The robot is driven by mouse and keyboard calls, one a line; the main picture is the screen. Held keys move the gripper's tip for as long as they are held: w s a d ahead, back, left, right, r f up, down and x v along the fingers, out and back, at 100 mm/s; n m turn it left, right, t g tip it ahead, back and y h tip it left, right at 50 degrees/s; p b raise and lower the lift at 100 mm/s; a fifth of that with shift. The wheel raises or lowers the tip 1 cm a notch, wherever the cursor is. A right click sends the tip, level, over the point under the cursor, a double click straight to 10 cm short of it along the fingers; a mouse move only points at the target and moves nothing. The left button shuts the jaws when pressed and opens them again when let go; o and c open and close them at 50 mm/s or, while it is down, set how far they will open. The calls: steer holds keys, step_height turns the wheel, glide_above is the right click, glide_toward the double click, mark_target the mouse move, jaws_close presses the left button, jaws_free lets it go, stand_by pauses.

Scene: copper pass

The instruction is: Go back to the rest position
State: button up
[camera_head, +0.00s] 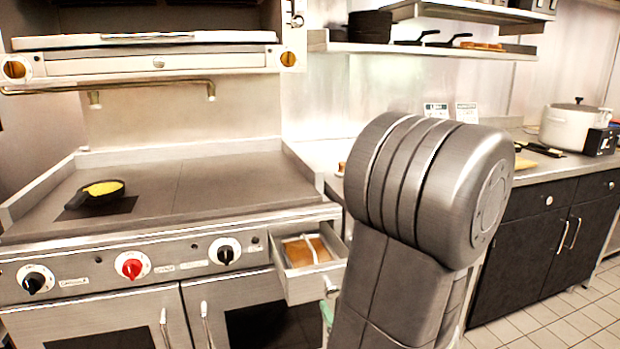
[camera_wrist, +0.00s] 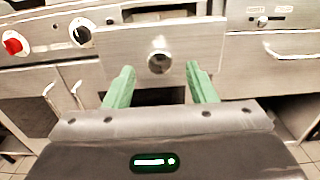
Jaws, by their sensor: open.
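My gripper (camera_wrist: 160,88) shows in the wrist view with its two green fingers apart and nothing between them. It faces the front of a metal drawer (camera_wrist: 203,45) with a round knob (camera_wrist: 160,61), which appears just beyond the fingertips; I cannot tell whether they touch. In the head view the drawer (camera_head: 302,288) is pulled out of the stove front, with a brown item and a pale strip inside. My grey arm (camera_head: 400,250) stands in front of the counter and hides most of the gripper.
A griddle (camera_head: 200,180) holds a small black pan (camera_head: 98,192) with yellow food at its left. A counter (camera_head: 545,165) at the right carries a white pot (camera_head: 575,125). Shelves (camera_head: 440,48) hang above. Dark cabinets (camera_head: 525,255) stand below the counter, with tiled floor (camera_head: 570,315) in front.

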mark_target(333, 293)
steer(key=shift+x, duration=1.3)
steer(key=shift+s+d, duration=0.1)
steer(key=shift+s, duration=0.05)
steer(key=shift+v, duration=5.95)
steer(key=shift+x, duration=7.55)
steer(key=shift+s, duration=0.1)
